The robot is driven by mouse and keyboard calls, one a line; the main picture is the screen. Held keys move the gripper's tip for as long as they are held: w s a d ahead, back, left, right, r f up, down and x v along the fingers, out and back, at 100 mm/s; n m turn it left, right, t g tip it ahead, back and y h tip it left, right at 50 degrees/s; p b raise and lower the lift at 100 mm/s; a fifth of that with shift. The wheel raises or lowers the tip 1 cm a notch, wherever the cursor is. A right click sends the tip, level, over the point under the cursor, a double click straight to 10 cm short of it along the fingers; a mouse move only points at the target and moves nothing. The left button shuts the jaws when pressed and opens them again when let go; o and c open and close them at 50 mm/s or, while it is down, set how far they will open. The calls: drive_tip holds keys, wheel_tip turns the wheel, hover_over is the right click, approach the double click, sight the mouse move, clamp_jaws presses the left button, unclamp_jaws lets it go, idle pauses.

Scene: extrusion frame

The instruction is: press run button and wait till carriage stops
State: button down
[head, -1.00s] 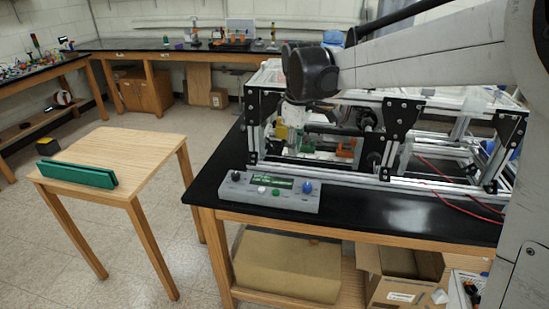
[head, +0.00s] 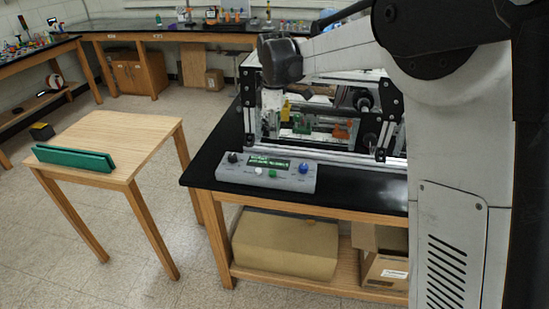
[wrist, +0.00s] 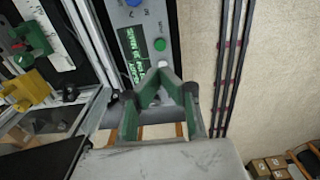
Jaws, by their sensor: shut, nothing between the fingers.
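The grey control box (head: 240,173) sits at the front left of the black bench, with a lit green text screen (head: 268,162). It has a black knob (head: 233,158), a white button (head: 258,171), a green button (head: 272,174) and a blue button (head: 304,168); their labels are too small to read. In the wrist view, my gripper (wrist: 163,68) is shut and empty, its green fingers over the box. The green button (wrist: 160,44) shows just beyond the fingertips; contact cannot be seen. The carriage inside the frame cannot be told apart clearly.
The aluminium extrusion frame (head: 350,156) stands behind the box, with green, yellow and orange parts inside. A wooden table (head: 125,135) with a green bar (head: 75,160) stands to the left. Cardboard boxes lie under the bench. The bench left of the control box is narrow.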

sight(274, 173)
wheel_tip(274, 173, down, 14)
drive_tip(key=shift+r+p, duration=0.15)
drive_tip(key=shift+p, duration=0.45)
